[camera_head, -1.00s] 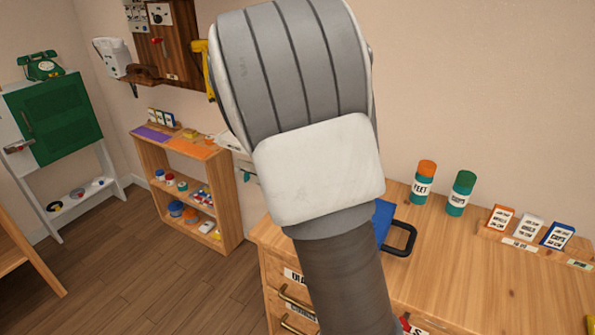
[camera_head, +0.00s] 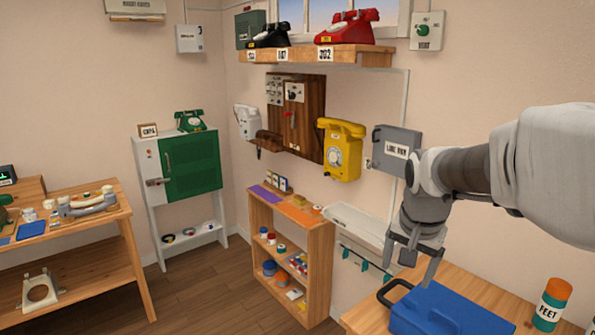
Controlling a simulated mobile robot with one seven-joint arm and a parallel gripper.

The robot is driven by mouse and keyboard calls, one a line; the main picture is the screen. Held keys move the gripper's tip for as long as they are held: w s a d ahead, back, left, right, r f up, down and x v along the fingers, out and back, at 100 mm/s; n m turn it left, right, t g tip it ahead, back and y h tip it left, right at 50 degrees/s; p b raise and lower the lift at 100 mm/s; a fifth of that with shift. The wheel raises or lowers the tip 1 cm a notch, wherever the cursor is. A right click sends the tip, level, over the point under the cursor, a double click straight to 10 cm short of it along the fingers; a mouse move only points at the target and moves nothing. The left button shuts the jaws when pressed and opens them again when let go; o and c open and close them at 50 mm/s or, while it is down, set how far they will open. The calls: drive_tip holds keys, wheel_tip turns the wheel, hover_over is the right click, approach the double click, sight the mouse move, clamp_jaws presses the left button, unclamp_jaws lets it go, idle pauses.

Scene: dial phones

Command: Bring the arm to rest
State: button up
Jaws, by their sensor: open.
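My arm (camera_head: 556,170) comes in from the right and bends down at the wrist. My gripper (camera_head: 411,266) points down, open, with nothing seen between its fingers. It appears above or just behind the blue case (camera_head: 450,312) on the wooden bench (camera_head: 485,290); I cannot tell whether it touches the case. The grey LINE box (camera_head: 397,150) on the wall is partly hidden behind my wrist.
A yellow wall phone (camera_head: 341,150) hangs left of the grey box. A white wall tray (camera_head: 358,226) with green hooks is close to my gripper. An orange-capped FEET bottle (camera_head: 552,304) stands on the bench. A wooden shelf (camera_head: 320,260) stands left; open floor (camera_head: 205,290) lies beyond.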

drive_tip(key=s+a+r+n+t, duration=0.1)
drive_tip(key=s+a+n, duration=0.2)
drive_tip(key=s, duration=0.6)
drive_tip(key=s+a+r+n+t+y, duration=0.1)
drive_tip(key=s+a+n, duration=0.2)
drive_tip(key=s, duration=0.7)
drive_tip(key=shift+s+a+r+n+p, duration=0.2)
drive_tip(key=shift+n+p, duration=0.25)
drive_tip(key=shift+n, duration=0.15)
